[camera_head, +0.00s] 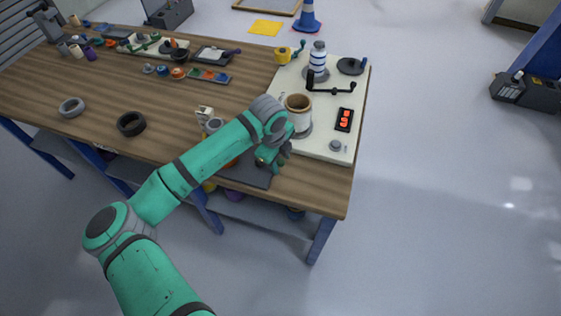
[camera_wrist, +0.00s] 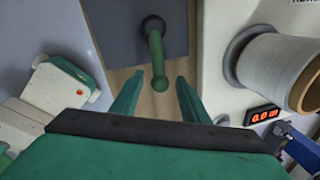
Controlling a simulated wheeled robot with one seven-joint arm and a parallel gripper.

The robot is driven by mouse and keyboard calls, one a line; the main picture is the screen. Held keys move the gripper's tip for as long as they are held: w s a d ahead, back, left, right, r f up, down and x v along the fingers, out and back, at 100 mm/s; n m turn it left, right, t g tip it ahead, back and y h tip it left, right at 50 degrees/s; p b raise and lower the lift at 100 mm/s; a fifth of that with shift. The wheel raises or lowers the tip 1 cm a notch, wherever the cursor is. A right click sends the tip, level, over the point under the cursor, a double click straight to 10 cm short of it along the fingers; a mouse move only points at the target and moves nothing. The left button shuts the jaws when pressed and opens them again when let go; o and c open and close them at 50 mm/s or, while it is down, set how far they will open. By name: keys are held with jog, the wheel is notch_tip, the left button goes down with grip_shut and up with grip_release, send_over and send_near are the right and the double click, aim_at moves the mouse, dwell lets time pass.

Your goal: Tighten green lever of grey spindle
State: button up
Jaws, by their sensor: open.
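A green lever (camera_wrist: 156,55) with a rounded end shows in the wrist view, fixed by a round pivot to a dark grey plate (camera_wrist: 200,25). I cannot tell which part is the grey spindle. My gripper (camera_wrist: 160,76) is open, its two green fingers on either side of the lever's rounded end. No clear contact with the lever shows. In the head view my gripper (camera_head: 272,166) is low over the dark plate (camera_head: 249,176) at the table's front edge, and my arm hides much of that spot.
A pale roll with a brown core (camera_head: 298,112) stands just right of my gripper on a white panel (camera_head: 318,147). The panel also bears a red-digit display (camera_head: 344,119) and a black crank (camera_head: 331,88).

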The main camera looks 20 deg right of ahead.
jog(key=shift+w+d+f, duration=0.1)
jog(key=shift+d+f, duration=0.05)
jog(key=shift+f, duration=0.5)
grip_shut()
